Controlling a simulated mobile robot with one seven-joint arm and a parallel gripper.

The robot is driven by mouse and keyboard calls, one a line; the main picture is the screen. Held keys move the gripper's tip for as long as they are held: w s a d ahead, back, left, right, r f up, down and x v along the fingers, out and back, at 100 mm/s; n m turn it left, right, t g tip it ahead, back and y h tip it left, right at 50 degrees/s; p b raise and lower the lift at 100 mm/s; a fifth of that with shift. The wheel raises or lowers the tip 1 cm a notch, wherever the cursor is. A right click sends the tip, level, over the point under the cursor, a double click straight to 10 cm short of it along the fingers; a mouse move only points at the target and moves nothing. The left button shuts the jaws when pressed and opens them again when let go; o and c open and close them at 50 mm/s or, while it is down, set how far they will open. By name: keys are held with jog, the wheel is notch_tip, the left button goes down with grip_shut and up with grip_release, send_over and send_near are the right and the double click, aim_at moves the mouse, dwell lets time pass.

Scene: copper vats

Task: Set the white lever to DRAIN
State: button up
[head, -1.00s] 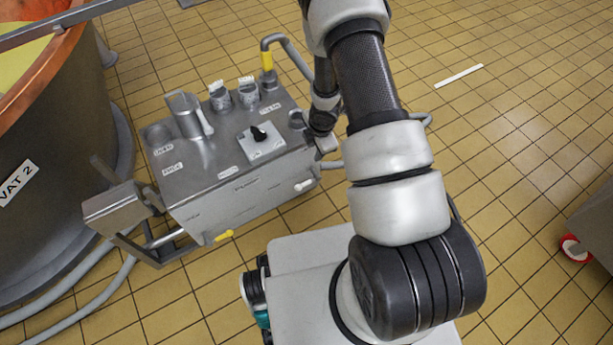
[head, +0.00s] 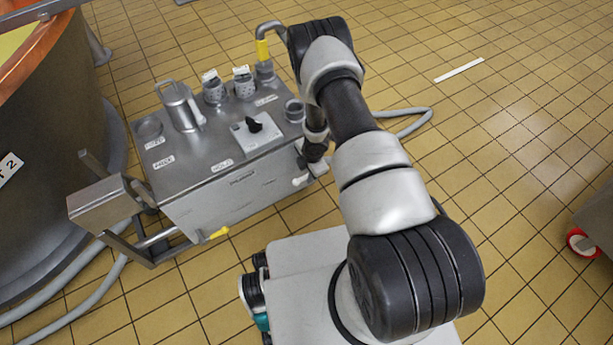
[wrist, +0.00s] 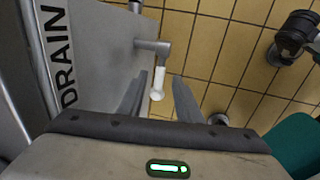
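The white lever (wrist: 158,80) hangs from a short metal stub on the side of the grey steel machine. In the head view the lever (head: 300,180) is small, at the machine's lower right end. The DRAIN label (wrist: 58,58) runs along the machine's edge in the wrist view. My gripper (wrist: 158,80) is open, and the lever's white end shows between its two fingers in the picture. I cannot tell whether the fingers touch it. In the head view my arm hides most of the gripper.
The machine top (head: 210,150) carries a metal jug (head: 180,107), two perforated cups and a black knob (head: 254,125). A yellow-handled lever (head: 216,234) sits low on its front. A vat (head: 50,190) stands at left. Hoses lie on the tiled floor, which is mostly clear at right.

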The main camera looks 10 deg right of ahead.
jog(key=shift+w+f, duration=0.25)
jog(key=shift+f, duration=0.75)
grip_shut()
